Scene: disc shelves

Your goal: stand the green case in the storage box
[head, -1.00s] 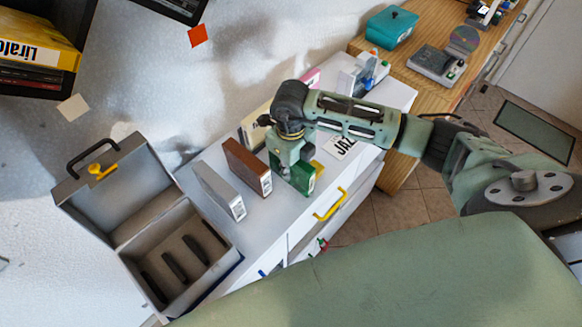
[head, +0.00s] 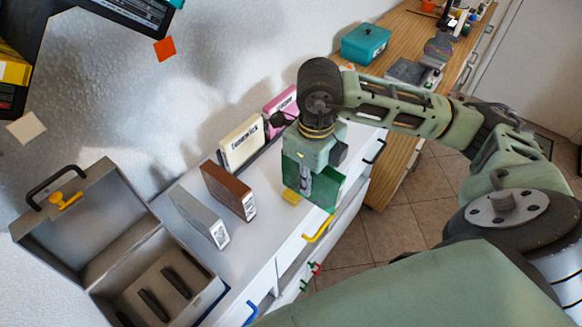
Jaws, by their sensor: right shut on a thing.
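The green case (head: 328,188) is upright in my right gripper (head: 306,186), which is shut on it. The gripper hides part of the case. The case is at the right of the row on the white cabinet top; I cannot tell how far above the top it is. The grey storage box (head: 150,262) stands open at the lower left, its lid (head: 85,215) tipped back against the wall. Dark dividers (head: 176,282) show inside it. My left gripper is not in view.
A grey case (head: 200,217) and a brown case (head: 228,190) stand between the box and my gripper. A cream case (head: 241,142) and a pink case (head: 281,107) stand behind. A yellow drawer handle (head: 319,229) is at the cabinet's front. A teal box (head: 365,43) sits on the wooden counter.

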